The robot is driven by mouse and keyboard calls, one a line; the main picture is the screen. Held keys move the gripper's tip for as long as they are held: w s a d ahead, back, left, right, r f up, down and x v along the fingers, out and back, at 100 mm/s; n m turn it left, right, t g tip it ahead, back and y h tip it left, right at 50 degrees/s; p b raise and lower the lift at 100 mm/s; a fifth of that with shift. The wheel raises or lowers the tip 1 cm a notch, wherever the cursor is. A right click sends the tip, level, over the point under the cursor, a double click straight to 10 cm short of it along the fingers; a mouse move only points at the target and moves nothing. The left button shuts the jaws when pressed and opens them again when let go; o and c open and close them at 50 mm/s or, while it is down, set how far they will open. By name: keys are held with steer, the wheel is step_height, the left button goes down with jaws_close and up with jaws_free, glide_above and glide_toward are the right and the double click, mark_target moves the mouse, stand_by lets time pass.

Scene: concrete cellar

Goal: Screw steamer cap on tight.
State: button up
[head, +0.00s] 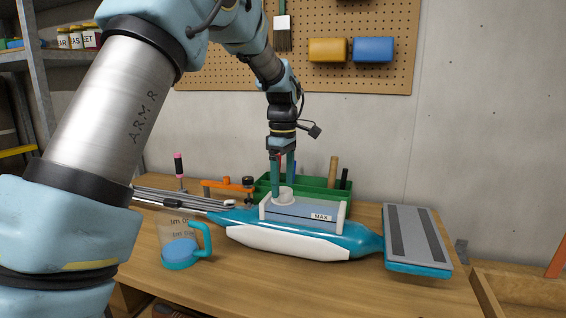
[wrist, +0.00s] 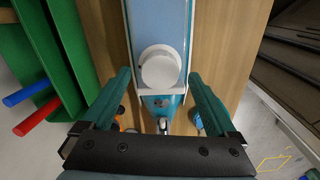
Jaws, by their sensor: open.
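The steamer (head: 300,243), a teal and white body with a clear tank marked MAX, lies on its side on the wooden bench. The white round steamer cap (head: 286,194) sits upright at the tank's left end; it also shows in the wrist view (wrist: 160,68). I cannot tell how tightly it is seated. My gripper (head: 283,182) points down at the cap. In the wrist view my gripper (wrist: 160,76) is open, its two teal fingers on either side of the cap with gaps, not visibly touching it.
A measuring cup (head: 182,252) with blue liquid stands at the front left. The flat mop head (head: 417,240) lies at the right. A green tool tray (head: 353,192) and an orange clamp (head: 226,184) stand behind the steamer. The bench's front middle is clear.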

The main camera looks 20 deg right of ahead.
steer(key=shift+f, duration=0.7)
steer(key=shift+c, duration=0.4)
jaws_close()
stand_by(0.4)
